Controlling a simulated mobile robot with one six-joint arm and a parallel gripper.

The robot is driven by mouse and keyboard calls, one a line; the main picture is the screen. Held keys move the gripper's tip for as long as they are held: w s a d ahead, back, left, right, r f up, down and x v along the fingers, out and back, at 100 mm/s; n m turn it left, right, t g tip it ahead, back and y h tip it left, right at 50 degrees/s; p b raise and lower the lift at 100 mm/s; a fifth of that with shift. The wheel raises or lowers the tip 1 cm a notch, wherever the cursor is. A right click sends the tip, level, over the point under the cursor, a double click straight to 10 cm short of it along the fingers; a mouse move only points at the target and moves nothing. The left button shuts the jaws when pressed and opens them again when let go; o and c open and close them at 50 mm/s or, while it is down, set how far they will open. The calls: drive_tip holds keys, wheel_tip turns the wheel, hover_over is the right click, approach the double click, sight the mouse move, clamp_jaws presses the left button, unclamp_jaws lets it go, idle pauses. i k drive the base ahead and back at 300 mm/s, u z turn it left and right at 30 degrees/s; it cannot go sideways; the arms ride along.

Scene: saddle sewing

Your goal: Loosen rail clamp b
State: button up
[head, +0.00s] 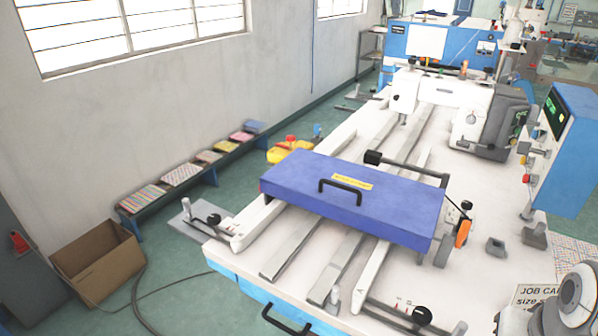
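I cannot tell which part is rail clamp b, as no clamp label is readable. Whether any is tight or loose cannot be seen. My gripper is not in view; only grey rounded arm links of mine show at the bottom right corner.
A blue cover (385,208) with a black handle lies across the rails. A job card (537,294) stands at the bed's right. A blue control cabinet (570,150) stands at the right edge. A cardboard box (98,262) and a cable lie on the floor at left.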

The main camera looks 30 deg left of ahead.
sight(214, 219)
drive_tip(key=u, duration=3.35)
drive_tip(key=i, duration=3.55)
drive_tip(key=z, duration=0.4)
